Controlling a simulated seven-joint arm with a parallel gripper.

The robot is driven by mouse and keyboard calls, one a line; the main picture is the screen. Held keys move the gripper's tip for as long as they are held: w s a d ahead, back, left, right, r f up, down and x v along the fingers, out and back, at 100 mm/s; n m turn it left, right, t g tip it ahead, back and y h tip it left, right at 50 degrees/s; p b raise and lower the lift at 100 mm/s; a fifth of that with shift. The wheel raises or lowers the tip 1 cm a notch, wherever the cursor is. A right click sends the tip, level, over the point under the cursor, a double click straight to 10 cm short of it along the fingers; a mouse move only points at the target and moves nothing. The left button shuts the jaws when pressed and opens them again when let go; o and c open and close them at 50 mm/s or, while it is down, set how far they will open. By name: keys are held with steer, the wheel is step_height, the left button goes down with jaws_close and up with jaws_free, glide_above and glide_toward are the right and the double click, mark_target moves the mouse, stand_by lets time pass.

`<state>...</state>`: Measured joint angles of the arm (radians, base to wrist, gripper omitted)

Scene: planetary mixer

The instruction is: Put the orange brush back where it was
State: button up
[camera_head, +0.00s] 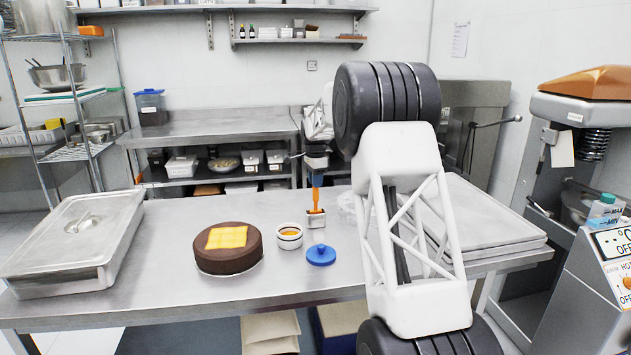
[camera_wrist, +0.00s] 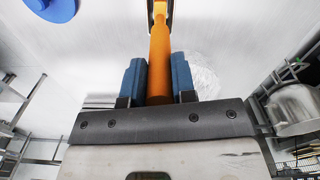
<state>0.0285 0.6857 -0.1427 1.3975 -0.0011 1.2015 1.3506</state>
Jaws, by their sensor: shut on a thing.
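The orange brush (camera_head: 315,199) hangs upright from my gripper (camera_head: 315,178) in the head view. My gripper is shut on its handle, which also shows as an orange shaft (camera_wrist: 160,62) between the blue fingers in the wrist view. A small square metal container (camera_head: 316,220) stands on the steel table right below. The brush's lower end overlaps the container's top; I cannot tell whether it is inside or just above. The bristles are not clearly visible.
A white jar (camera_head: 289,237) with orange contents and a blue lid (camera_head: 321,256) lie close by. A brown cake (camera_head: 228,258) with a yellow square on top is to the left. A covered steel tray (camera_head: 75,245) fills the table's left end; stacked flat trays (camera_head: 490,232) lie right.

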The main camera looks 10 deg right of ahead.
steer(key=o, duration=0.9)
steer(key=shift+f, duration=0.1)
step_height(320, 180, up, 12)
steer(key=shift+r, duration=0.15)
stand_by(0.4)
stand_by(0.4)
stand_by(0.4)
